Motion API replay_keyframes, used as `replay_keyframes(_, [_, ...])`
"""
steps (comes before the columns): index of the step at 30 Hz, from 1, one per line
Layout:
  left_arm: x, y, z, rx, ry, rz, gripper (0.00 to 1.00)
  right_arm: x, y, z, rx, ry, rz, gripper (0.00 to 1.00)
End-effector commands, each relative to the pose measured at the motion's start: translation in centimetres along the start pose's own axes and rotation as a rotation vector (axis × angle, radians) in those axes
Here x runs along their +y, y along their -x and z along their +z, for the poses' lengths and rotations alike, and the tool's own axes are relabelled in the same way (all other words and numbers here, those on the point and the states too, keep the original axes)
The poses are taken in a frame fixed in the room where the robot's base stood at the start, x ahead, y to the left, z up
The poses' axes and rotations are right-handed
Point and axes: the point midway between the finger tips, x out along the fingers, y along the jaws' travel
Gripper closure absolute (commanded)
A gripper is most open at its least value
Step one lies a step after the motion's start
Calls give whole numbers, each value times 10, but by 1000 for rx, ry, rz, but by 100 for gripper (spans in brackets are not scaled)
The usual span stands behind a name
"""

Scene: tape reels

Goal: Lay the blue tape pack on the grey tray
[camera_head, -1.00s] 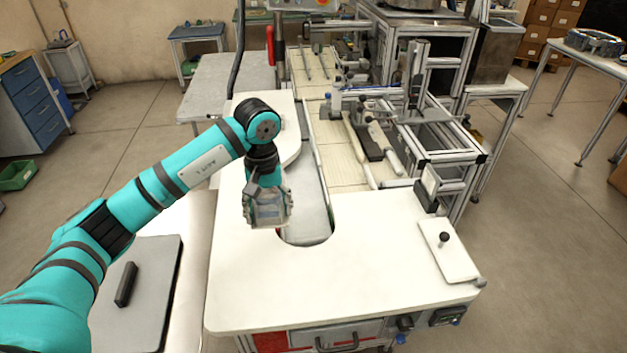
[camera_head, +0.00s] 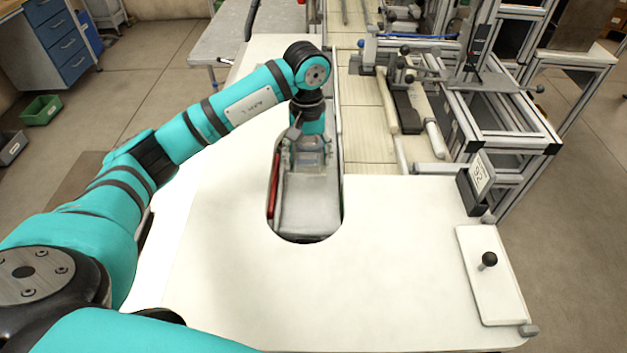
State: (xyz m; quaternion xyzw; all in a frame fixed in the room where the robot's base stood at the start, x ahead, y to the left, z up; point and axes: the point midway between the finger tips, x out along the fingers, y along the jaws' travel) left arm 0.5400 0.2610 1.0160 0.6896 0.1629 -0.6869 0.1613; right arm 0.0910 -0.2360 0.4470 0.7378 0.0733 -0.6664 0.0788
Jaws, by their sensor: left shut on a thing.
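My left gripper (camera_head: 309,165) points down above the rounded cutout in the white table. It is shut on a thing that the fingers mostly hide. A pale blue-grey patch shows at the fingers, but I cannot tell whether it is the blue tape pack. A light grey flat surface (camera_head: 309,208) shows inside the cutout below the gripper. I cannot tell whether it is the grey tray. My right gripper is out of view.
The white table (camera_head: 390,270) is bare in front of the cutout. A red bar (camera_head: 274,186) lies along the cutout's left edge. A white plate with a black knob (camera_head: 488,260) and a small display (camera_head: 480,177) are at the right. A metal frame (camera_head: 510,110) stands behind.

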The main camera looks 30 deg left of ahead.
Motion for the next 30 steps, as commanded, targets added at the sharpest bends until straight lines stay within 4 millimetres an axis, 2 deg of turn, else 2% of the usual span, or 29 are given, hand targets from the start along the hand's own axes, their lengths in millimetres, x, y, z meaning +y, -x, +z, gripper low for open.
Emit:
replay_keyframes(9, [0,-52,2,-5,0,-2,72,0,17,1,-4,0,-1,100])
replay_keyframes(16, [0,-72,1,-4,1,-1,72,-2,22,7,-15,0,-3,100])
replay_keyframes(21, [0,-95,2,-4,1,-1,72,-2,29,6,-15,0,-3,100])
replay_keyframes(30, [0,-101,0,0,-1,0,72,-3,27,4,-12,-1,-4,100])
